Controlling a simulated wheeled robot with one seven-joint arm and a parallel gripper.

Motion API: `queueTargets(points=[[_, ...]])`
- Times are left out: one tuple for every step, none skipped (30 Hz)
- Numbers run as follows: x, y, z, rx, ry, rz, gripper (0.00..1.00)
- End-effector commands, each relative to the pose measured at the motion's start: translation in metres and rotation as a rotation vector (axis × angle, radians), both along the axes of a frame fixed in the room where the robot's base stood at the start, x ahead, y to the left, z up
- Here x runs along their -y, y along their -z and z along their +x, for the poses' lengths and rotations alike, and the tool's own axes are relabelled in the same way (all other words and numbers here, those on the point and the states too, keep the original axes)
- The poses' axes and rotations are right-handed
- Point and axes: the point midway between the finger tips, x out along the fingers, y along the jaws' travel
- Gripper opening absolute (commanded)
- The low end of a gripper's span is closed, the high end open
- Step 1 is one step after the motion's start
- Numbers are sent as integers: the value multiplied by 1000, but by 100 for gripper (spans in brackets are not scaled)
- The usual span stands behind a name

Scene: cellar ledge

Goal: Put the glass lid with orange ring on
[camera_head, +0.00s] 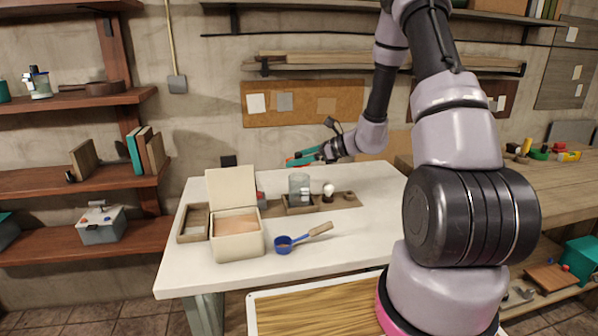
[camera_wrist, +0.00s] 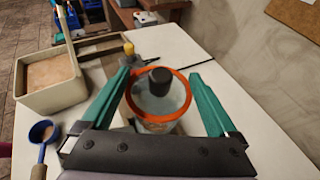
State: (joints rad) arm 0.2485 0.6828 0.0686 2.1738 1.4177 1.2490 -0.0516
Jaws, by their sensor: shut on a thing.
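The glass lid with its orange ring (camera_wrist: 158,120) and black knob is between the teal fingers of my gripper (camera_wrist: 160,76) in the wrist view. The fingertips are at either side of the ring. In the head view my gripper (camera_head: 305,158) is over the table, with a bit of orange at its fingers. A clear glass jar (camera_head: 299,186) stands upright on a low wooden tray (camera_head: 300,209) beneath my gripper, with a gap between them. In the wrist view the lid hides most of the jar.
A cream box (camera_head: 237,245) with a raised lid stands on the white table (camera_head: 340,245). A blue scoop (camera_head: 285,243) with a wooden handle lies at its right. A small light-topped brush-like item (camera_head: 328,190) stands right of the jar. The table's right front is clear.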

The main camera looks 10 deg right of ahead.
Motion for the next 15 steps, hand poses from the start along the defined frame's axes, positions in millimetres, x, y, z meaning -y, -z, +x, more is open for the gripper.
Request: queueTargets(points=[[0, 4, 0, -2, 1, 1, 40], [0, 7, 0, -2, 1, 1, 40], [0, 12, 0, -2, 1, 1, 40], [0, 16, 0, -3, 2, 2, 40], [0, 21, -1, -5, 2, 2, 40], [0, 28, 0, -4, 2, 1, 40], [0, 32, -1, -5, 1, 2, 40], [0, 36, -1, -4, 1, 3, 40], [0, 40, 0, -2, 1, 1, 40], [0, 41, 0, -2, 1, 1, 40], [0, 42, 0, -1, 1, 2, 40], [0, 42, 0, 0, 1, 1, 40], [0, 41, 0, 0, 1, 1, 40], [0, 41, 0, 0, 1, 1, 40], [0, 41, 0, 0, 1, 1, 40]])
